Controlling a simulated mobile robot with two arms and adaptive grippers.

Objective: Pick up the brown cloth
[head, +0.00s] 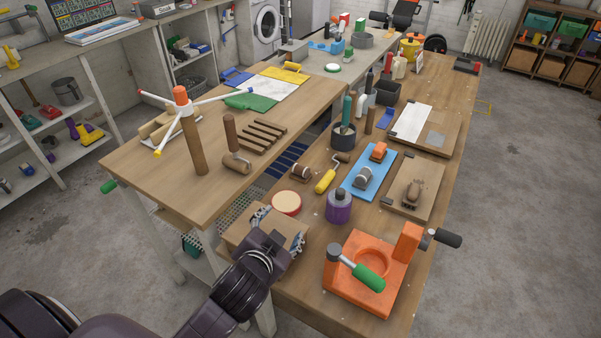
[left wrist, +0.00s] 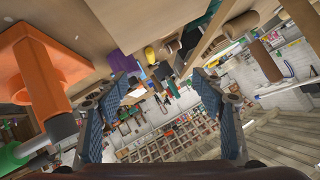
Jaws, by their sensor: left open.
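A small crumpled brown thing (head: 414,191), which looks like the brown cloth, lies on a wooden board (head: 429,207) at the right of the near bench in the head view. I cannot be sure of its material. I cannot make it out in the left wrist view. My left gripper (head: 281,228) is at the near left end of that bench, well apart from the brown thing. In the left wrist view my left gripper (left wrist: 168,85) has its blue-grey fingers spread wide with nothing held between them. My right gripper does not show.
An orange fixture (head: 352,286) with a green handle stands at the bench's near end, right of my left gripper.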

